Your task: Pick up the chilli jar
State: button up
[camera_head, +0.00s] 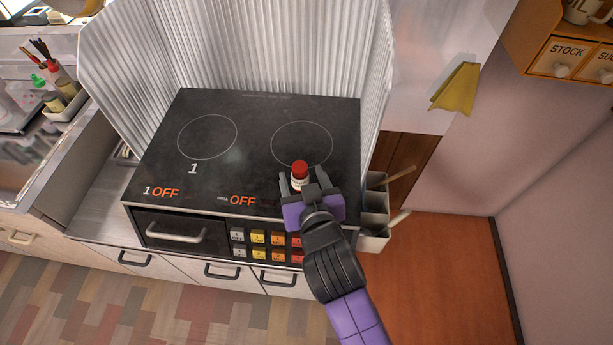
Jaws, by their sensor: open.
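The chilli jar (299,182) is a small jar with a red cap and a pale body. It stands upright on the black stovetop (240,157), near the front right, just in front of the right burner ring. My gripper (299,185) reaches over the stove's front edge from below. Its two grey fingers are apart, one on each side of the jar. I cannot tell whether either finger touches it. The jar's lower part is partly hidden by my gripper.
A corrugated metal splash guard (240,45) surrounds the stove's back and sides. Grey holders with utensils (375,215) hang at the stove's right. A yellow cloth (456,88) hangs on the wall. A tray with bottles (66,105) is at the left. Most of the stovetop is clear.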

aim_at(298, 165)
jog(key=shift+p+x, duration=0.4)
jog(key=shift+x, duration=2.75)
jog(key=shift+c, duration=0.4)
grip_shut()
